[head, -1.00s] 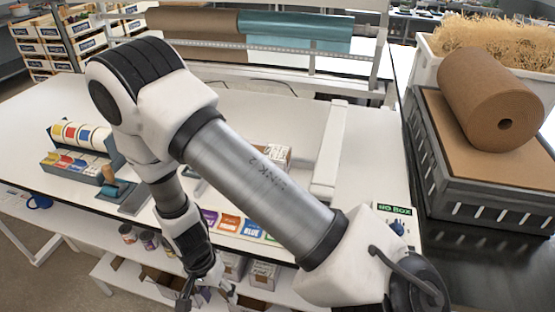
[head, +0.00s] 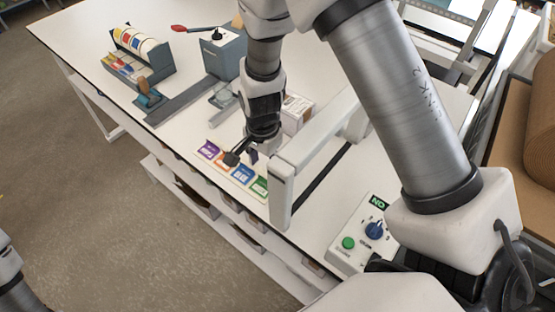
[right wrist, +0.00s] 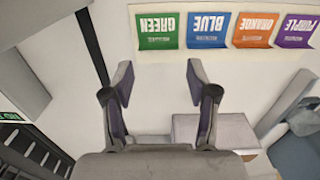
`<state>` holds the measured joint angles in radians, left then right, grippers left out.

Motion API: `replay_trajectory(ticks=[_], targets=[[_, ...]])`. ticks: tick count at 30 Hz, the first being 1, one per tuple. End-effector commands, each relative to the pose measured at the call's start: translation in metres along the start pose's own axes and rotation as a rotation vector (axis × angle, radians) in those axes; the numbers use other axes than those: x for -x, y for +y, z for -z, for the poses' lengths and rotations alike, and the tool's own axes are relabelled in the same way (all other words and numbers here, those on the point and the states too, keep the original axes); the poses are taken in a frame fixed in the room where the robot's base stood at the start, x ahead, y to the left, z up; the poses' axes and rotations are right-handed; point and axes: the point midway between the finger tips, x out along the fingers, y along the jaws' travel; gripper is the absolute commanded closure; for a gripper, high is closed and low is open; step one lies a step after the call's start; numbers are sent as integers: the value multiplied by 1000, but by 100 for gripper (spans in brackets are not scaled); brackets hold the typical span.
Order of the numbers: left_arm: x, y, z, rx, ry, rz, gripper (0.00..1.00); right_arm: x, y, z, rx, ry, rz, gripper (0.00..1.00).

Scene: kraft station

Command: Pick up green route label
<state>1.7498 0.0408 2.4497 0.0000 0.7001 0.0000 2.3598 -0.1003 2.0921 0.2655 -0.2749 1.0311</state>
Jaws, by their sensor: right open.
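The green route label (head: 261,186) lies at the right end of a row of labels near the table's front edge, left of a white frame post. It shows upside down at the top of the right wrist view (right wrist: 157,30). My right gripper (head: 243,157) is over the label row in the head view, close to the orange and blue labels. In the right wrist view its two fingers (right wrist: 158,82) are spread and empty, with the green label beyond the tips. My left gripper is not in view; only a piece of my left arm shows at the lower left.
The blue (head: 242,173), orange (head: 225,160) and purple (head: 208,149) labels lie beside the green one. A white frame (head: 281,196) stands close to the green label's right. A control box (head: 362,238) is further right. A small carton (head: 297,112) stands behind.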

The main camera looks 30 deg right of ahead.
Motion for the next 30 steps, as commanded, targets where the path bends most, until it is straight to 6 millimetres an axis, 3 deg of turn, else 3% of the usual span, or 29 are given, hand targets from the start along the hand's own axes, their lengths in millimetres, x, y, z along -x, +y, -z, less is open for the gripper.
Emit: replay_trajectory(ticks=[7, 12, 17, 21, 30], targets=[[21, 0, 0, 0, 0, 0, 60, -35, 3, 0, -1, -2, -5, 42], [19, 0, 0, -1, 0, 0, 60, -59, 2, 0, -1, 0, -1, 42], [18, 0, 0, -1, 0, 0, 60, -60, 1, 0, 0, 1, 0, 42], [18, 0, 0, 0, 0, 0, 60, -59, 1, 0, 0, 0, 0, 66], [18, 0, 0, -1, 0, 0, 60, -59, 1, 0, 0, 0, 0, 66]])
